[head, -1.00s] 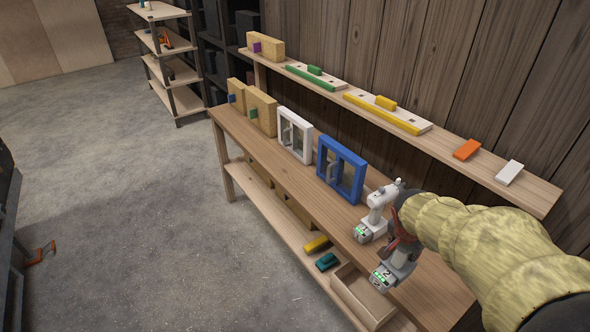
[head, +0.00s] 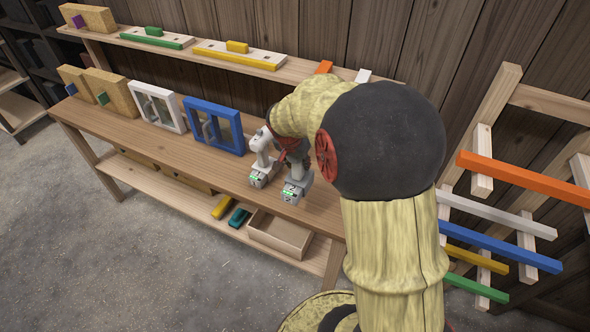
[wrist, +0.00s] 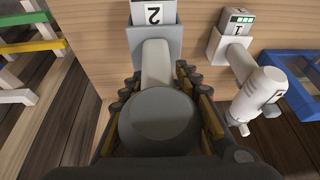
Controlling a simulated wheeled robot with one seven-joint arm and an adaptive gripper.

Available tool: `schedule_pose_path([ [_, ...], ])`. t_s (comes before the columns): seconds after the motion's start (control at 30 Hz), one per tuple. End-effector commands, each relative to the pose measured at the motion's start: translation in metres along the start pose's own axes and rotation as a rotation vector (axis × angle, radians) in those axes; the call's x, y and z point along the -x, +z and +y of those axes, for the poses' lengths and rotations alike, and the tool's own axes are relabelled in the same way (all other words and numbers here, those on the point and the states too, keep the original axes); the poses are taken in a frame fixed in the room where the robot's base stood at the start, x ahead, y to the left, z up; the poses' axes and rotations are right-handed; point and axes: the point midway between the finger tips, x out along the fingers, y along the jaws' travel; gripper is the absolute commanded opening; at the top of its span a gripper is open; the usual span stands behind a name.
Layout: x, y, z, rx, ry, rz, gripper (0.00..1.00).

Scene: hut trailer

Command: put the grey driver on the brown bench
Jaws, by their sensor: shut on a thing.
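The grey driver (head: 297,182), with a battery marked 2, is upright in my gripper (head: 287,147). In the wrist view the fingers of my gripper (wrist: 157,82) are closed around its body (wrist: 158,118). Its battery (wrist: 152,13) shows beyond the fingers. The driver is at the brown bench (head: 210,170), over or on the right part of the top. I cannot tell whether its base touches the wood. A white driver (head: 261,162), marked 1, stands on the bench just left of it; it also shows in the wrist view (wrist: 262,90).
A blue frame (head: 213,125) and a white frame (head: 158,107) stand left of the drivers. A shelf (head: 190,58) runs behind. An open box (head: 280,236) sits on the lower shelf. A rack with coloured bars (head: 500,243) is at the right.

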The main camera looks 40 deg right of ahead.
Motion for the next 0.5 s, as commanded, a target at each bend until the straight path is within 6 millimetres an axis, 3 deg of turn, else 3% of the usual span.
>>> schedule_pose_path([
  [0.2, -0.041, -0.009, -0.015, -0.001, -0.001, 0.001, 0.0],
  [0.5, -0.064, -0.015, -0.025, -0.001, -0.003, 0.004, 0.0],
])
